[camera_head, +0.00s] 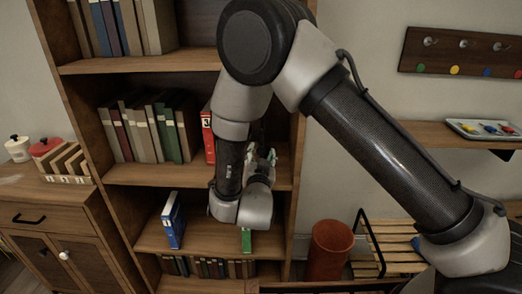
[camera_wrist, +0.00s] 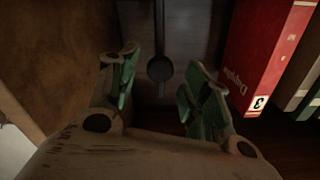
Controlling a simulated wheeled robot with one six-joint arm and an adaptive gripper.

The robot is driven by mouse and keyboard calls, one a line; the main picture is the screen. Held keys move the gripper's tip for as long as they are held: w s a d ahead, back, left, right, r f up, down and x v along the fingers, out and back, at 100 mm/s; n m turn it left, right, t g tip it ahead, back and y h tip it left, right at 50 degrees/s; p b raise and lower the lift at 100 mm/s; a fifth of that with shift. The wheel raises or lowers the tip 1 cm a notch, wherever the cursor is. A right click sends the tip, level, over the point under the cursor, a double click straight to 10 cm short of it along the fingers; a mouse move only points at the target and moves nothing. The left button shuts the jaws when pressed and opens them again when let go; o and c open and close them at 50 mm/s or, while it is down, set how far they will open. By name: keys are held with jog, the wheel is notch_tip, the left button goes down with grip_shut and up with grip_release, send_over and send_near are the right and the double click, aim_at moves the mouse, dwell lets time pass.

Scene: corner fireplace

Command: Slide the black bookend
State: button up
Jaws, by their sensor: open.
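In the wrist view, a dark upright bar with a round knob (camera_wrist: 160,68) stands between and beyond my fingers. It looks like the black bookend, but the dim light leaves its outline unclear. My gripper (camera_wrist: 160,95) is open, with green-padded fingers to either side of the bar and nothing visibly held. In the head view, my gripper (camera_head: 262,155) reaches into the middle shelf, right of the red book (camera_head: 207,135). I cannot make out the bookend there; my arm covers much of that spot. The red book (camera_wrist: 268,50) marked 3 is right of my fingers in the wrist view.
The bookcase side panel (camera_wrist: 60,60) is close at left in the wrist view. More books (camera_head: 150,128) fill the middle shelf's left. A blue book (camera_head: 173,220) and a green book (camera_head: 246,240) stand on the shelf below. A red-brown bin (camera_head: 330,248) stands at right.

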aim_at(260, 151)
jog(key=shift+w, duration=1.65)
grip_shut()
